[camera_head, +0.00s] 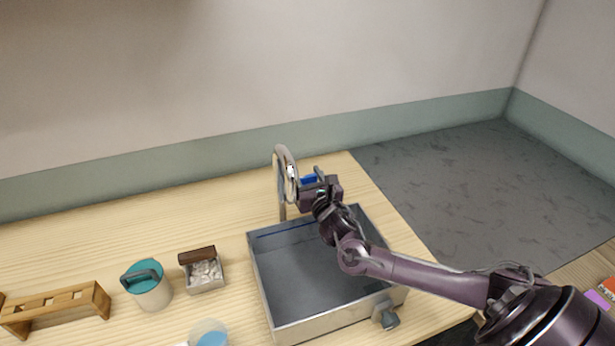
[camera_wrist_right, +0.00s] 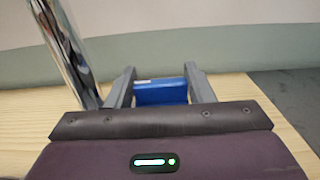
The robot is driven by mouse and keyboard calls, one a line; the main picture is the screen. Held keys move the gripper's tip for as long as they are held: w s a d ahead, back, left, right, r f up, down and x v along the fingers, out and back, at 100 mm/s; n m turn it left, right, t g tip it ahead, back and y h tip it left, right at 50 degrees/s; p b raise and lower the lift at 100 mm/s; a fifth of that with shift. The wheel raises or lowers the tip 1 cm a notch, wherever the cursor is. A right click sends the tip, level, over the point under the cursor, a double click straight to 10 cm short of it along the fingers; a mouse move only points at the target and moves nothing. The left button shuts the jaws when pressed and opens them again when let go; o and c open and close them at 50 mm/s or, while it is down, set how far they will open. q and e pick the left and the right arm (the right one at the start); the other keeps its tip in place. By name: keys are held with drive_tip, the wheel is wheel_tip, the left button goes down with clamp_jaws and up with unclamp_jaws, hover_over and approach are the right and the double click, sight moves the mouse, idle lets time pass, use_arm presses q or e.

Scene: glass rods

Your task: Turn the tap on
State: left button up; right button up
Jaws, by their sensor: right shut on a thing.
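The chrome tap (camera_head: 280,175) stands upright at the back edge of the sink, its spout curved over at the top. Its shiny post (camera_wrist_right: 68,45) also shows at the left of the right wrist view. A blue block-shaped handle (camera_head: 309,180) is just right of the tap. My right gripper (camera_head: 316,181) is shut on this blue handle (camera_wrist_right: 160,93), with one grey finger on each side of it in the wrist view. How the handle joins the tap is hidden. My left gripper is not in view.
The grey sink (camera_head: 258,283) is under my right arm and looks empty. Left of it on the wooden table stand a brown-handled box (camera_head: 204,285), a teal-lidded jar (camera_head: 152,295), a wooden rack (camera_head: 55,312) and a cup (camera_head: 209,328). The back left of the table is clear.

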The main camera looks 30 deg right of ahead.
drive_tip(key=shift+n+y, duration=0.3)
drive_tip(key=n+y, duration=0.1)
drive_tip(key=y+b, duration=0.1)
drive_tip(key=y, duration=0.1)
drive_tip(key=shift+d+f+n+b, duration=0.15)
drive_tip(key=shift+n+b, duration=0.15)
drive_tip(key=shift+n, duration=0.1)
drive_tip(key=n+g+y+b, duration=0.1)
drive_tip(key=n+y+b, duration=0.2)
drive_tip(key=y+b, duration=0.1)
drive_tip(key=n+g+y+b, duration=0.1)
drive_tip(key=n+y+b, duration=0.1)
drive_tip(key=y+b, duration=0.2)
drive_tip(key=n+g+y+b, duration=0.2)
drive_tip(key=n+y+b, duration=0.1)
drive_tip(key=b, duration=0.4)
drive_tip(key=shift+n+y, duration=0.3)
drive_tip(key=shift+y, duration=0.4)
drive_tip(key=shift+w+r+n+g+y+b, duration=0.1)
drive_tip(key=shift+r+n+g+y+b, duration=0.1)
drive_tip(key=shift+n+g+y+b, duration=0.8)
drive_tip(key=n+g+y, duration=0.1)
drive_tip(key=g, duration=0.1)
drive_tip(key=shift+r+n+g+y, duration=0.1)
drive_tip(key=shift+n+g+y, duration=0.3)
drive_tip(key=shift+n+g+y+b, duration=0.85)
drive_tip(key=shift+n+g, duration=0.45)
drive_tip(key=shift+g, duration=0.6)
drive_tip(key=shift+n+g, duration=0.3)
drive_tip(key=shift+g, duration=0.2)
